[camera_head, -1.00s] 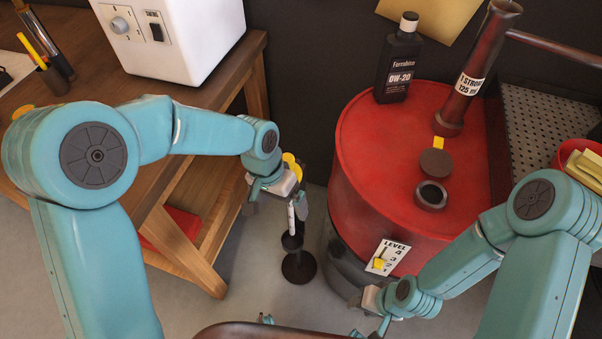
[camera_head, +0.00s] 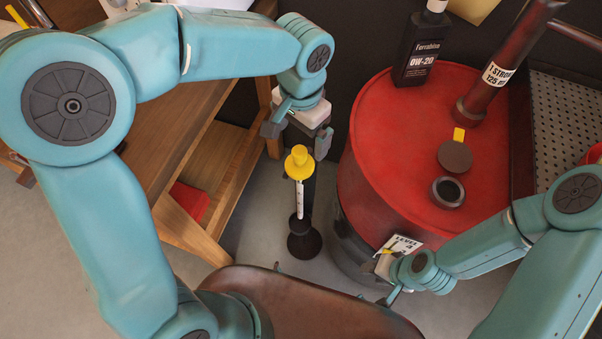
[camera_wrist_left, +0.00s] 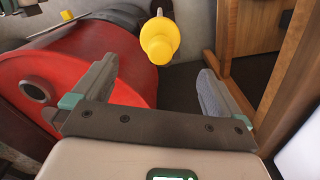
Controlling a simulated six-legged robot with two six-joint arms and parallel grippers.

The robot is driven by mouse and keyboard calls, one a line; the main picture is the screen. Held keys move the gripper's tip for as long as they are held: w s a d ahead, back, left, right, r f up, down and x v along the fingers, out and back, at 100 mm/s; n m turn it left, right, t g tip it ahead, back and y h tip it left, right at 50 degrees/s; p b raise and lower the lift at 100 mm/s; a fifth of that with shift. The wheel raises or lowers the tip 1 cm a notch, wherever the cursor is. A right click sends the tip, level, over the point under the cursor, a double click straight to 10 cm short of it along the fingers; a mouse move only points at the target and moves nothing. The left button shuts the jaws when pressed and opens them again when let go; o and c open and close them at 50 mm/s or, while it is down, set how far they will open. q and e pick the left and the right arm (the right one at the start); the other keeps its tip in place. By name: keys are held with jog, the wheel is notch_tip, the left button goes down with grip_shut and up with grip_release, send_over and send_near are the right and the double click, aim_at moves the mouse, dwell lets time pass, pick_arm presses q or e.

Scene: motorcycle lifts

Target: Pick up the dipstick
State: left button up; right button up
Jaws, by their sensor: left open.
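The dipstick has a yellow knobbed handle (camera_head: 299,162) and a thin white marked stick (camera_head: 299,198). It stands upright in a dark round-based stand (camera_head: 303,243) on the floor, between the bench and the red drum. My left gripper (camera_head: 297,137) is open and empty, close to the handle and just above it in the head view. In the left wrist view the yellow handle (camera_wrist_left: 160,40) shows beyond the fingertips, between the lines of the two open fingers (camera_wrist_left: 158,72). My right gripper (camera_head: 390,275) is low by the drum's level card; its fingers are too small to read.
The red drum (camera_head: 400,150) stands right of the dipstick, carrying a black oil bottle (camera_head: 416,45), a dark red tube (camera_head: 497,65) and a round cap (camera_head: 455,156). The wooden bench (camera_head: 175,150) is at left. A brown seat-like surface (camera_head: 300,300) lies in front.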

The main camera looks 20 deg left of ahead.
aim_at(299, 149)
pick_arm(q)
jog(key=f, duration=0.4)
jog(key=shift+s+a+f, duration=0.15)
jog(key=shift+s+f, duration=0.05)
jog(key=shift+f, duration=0.05)
notch_tip(299, 149, down, 5)
jog(key=shift+f+p, duration=0.1)
jog(key=shift+p, duration=0.4)
jog(key=c, duration=1.5)
